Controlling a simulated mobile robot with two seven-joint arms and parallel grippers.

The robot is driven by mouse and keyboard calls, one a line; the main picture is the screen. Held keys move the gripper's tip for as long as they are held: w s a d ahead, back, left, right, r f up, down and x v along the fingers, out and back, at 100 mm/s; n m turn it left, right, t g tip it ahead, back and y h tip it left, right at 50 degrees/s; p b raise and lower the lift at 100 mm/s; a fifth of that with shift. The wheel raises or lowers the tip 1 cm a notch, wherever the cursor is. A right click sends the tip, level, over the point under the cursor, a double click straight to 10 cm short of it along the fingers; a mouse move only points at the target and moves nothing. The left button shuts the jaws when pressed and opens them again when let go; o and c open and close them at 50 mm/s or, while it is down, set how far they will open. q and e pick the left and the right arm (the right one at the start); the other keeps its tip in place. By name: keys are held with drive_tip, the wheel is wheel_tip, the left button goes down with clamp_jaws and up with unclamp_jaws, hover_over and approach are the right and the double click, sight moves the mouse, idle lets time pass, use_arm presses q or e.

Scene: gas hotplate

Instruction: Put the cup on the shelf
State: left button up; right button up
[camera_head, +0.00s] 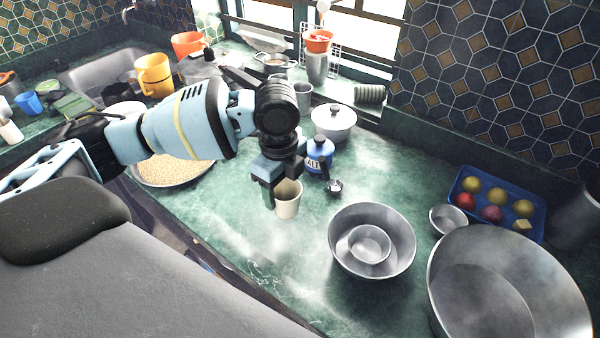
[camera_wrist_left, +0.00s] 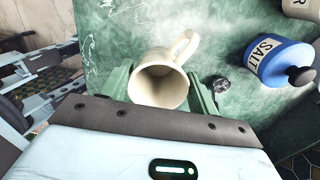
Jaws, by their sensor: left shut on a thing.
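A cream cup (camera_head: 288,199) is between the fingers of my left gripper (camera_head: 277,187), over the green marble counter. In the left wrist view the cup (camera_wrist_left: 160,83) shows its open mouth toward the camera, and its handle points up and to the right. The green fingers of my left gripper (camera_wrist_left: 160,88) stand on either side of the cup and are shut on it. I cannot tell whether the cup's base touches the counter. My right gripper is not in view. I cannot make out a shelf for certain.
A blue salt jar (camera_head: 319,156) stands just behind the cup, with a small metal item (camera_head: 335,187) next to it. A lidded pot (camera_head: 333,122) is farther back. Metal bowls (camera_head: 372,240) and a blue fruit tray (camera_head: 497,205) are to the right. Counter in front of the cup is clear.

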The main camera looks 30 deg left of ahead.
use_arm(q)
drive_tip(key=shift+w+a+f+b, duration=0.15)
drive_tip(key=shift+w+f, duration=0.55)
drive_tip(key=shift+w, duration=0.7)
drive_tip(key=shift+w+a+f+b, duration=0.15)
drive_tip(key=shift+w+f, duration=0.6)
drive_tip(key=shift+w, duration=0.65)
drive_tip(key=shift+w+a+f+b, duration=0.15)
drive_tip(key=shift+w+f, duration=0.55)
drive_tip(key=shift+w, duration=0.7)
drive_tip(key=shift+d+f, duration=0.1)
drive_tip(key=shift+f, duration=0.05)
drive_tip(key=o, duration=1.1)
drive_tip(key=shift+c, duration=0.2)
wheel_tip(320, 180, up, 12)
drive_tip(key=shift+r+p, duration=0.15)
drive_tip(key=shift+p, duration=0.3)
drive_tip(key=shift+c, duration=0.4)
